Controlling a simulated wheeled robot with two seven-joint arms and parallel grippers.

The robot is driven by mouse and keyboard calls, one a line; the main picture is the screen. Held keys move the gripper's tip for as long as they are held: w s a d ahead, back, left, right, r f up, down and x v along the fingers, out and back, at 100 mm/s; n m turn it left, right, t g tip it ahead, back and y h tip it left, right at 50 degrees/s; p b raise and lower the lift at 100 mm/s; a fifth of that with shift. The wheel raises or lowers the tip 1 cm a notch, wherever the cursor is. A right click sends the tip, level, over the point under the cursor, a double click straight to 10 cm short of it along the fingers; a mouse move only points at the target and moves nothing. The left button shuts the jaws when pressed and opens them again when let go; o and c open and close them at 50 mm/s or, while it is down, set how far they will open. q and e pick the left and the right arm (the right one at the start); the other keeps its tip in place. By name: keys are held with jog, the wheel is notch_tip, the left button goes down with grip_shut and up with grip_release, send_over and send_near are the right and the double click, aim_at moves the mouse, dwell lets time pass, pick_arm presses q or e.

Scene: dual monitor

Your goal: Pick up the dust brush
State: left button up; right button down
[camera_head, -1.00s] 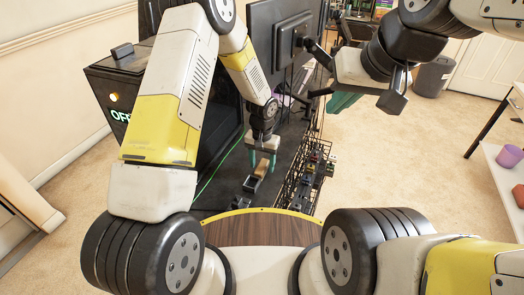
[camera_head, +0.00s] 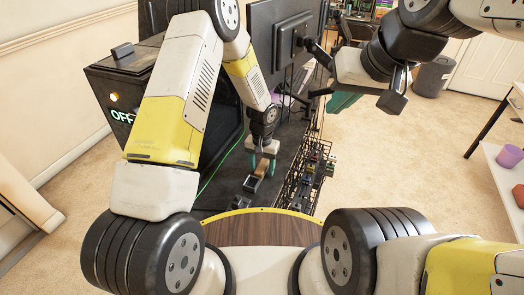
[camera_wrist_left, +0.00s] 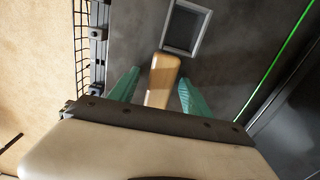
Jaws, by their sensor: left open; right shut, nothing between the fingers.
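The dust brush (camera_head: 261,170) shows as a tan wooden handle on the dark desk; its bristles cannot be made out. In the left wrist view the handle (camera_wrist_left: 163,78) lies between the two green fingers, with a gap on each side. My left gripper (camera_head: 263,166) is open and points down around the handle, holding nothing. It also shows in the left wrist view (camera_wrist_left: 159,83). The near end of the handle is hidden there by the gripper body. My right gripper (camera_head: 343,101) is shut and empty, away to the right, past the desk's edge.
A small dark open-topped box (camera_head: 251,184) sits close to the brush. A black wire rack (camera_head: 300,185) runs along the desk's right side. A monitor (camera_head: 280,45) stands behind the left gripper. A green cable (camera_head: 218,172) lies to the left.

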aim_at(262, 165)
pick_arm(q)
grip_shut()
jog(key=shift+r, duration=0.15)
jog(key=shift+r, duration=0.25)
notch_tip(262, 165, up, 3)
jog(key=shift+r, duration=0.2)
jog(key=s, duration=0.5)
jog(key=s+r, duration=0.1)
jog(key=s, duration=1)
jog(key=shift+a+r, duration=0.1)
jog(key=shift+r, duration=0.05)
